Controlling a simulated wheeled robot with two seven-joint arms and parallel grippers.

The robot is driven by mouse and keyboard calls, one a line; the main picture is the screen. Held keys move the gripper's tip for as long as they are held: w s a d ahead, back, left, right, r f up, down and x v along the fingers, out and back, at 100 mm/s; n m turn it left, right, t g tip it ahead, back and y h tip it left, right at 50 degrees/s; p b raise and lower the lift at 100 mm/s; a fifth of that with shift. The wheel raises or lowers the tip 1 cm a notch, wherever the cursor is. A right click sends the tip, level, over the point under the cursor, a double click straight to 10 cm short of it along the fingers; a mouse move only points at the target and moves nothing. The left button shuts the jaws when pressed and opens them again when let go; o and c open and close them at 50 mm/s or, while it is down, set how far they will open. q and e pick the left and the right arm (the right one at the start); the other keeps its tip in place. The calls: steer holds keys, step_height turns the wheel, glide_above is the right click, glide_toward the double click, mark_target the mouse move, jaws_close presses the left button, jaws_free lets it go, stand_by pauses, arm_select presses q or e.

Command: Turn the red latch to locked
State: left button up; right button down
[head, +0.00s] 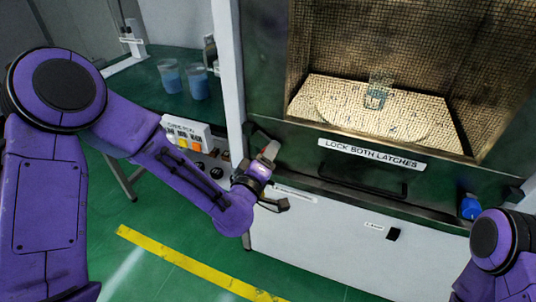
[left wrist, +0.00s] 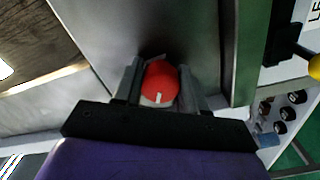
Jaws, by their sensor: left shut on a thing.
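The red latch (left wrist: 160,80) is a round red knob with a white mark toward the bottom of the left wrist view. My left gripper (left wrist: 163,90) is shut on it, one dark finger on each side. In the head view my left gripper (head: 268,152) is at the left end of the green front below the chamber, and it hides the red latch. A blue latch (head: 470,208) is at the right end of that front. My right arm shows at the lower right, but its gripper is out of view.
A label (head: 372,154) reads "LOCK BOTH LATCHES" above a dark handle (head: 362,180). A glass (head: 377,95) stands inside the mesh-lined chamber. A control box (head: 186,134) and two blue-filled cups (head: 170,76) are at the left.

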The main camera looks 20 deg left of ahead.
arm_select(q)
steer(key=o, duration=1)
steer(key=shift+o, duration=0.2)
steer(key=shift+s, duration=0.1)
steer(key=s+p, duration=0.6)
steer(key=s, duration=0.4)
steer(key=shift+s+a+p, duration=0.2)
steer(key=shift+a+p, duration=0.15)
steer(key=shift+a, duration=0.05)
steer(key=shift+f, duration=0.1)
